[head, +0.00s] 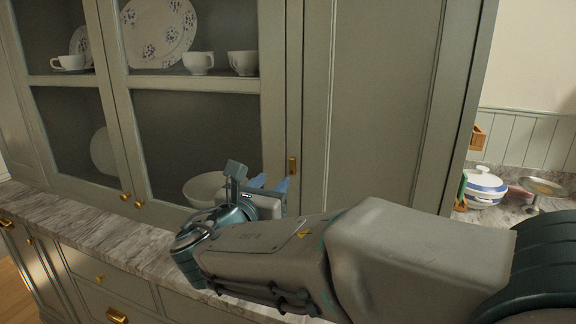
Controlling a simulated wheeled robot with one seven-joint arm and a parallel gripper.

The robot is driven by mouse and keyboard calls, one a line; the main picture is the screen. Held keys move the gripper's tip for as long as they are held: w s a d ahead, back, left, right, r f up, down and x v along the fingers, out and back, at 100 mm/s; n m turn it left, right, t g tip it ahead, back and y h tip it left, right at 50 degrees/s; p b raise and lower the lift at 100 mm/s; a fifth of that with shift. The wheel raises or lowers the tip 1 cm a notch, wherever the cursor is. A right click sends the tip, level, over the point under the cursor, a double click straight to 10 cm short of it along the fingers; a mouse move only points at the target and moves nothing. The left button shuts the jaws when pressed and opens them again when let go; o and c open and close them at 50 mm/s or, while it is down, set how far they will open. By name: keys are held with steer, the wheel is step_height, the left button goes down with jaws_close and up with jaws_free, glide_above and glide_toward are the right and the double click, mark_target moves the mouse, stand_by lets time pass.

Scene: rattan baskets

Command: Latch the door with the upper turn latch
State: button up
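A grey-green cabinet has two glass doors. The right glass door (117,110) looks shut against its frame, with a brass knob (139,203) at its lower left. My gripper (270,184) is just left of and below this fitting, in front of the door's lower right corner. Its two blue fingertips look apart, with nothing seen between them. My wrist hides part of the door's bottom edge.
A marble counter (90,225) runs below the doors, with drawers under it. Behind the glass are cups, plates and a white bowl (205,189). A solid panel (375,100) stands at right. A blue-and-white pot (484,186) stands on the far right counter.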

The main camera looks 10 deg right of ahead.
mark_target(292, 162)
steer(key=p+x, duration=0.1)
steer(key=x, duration=0.9)
steer(key=shift+w+d, duration=0.1)
jaws_close()
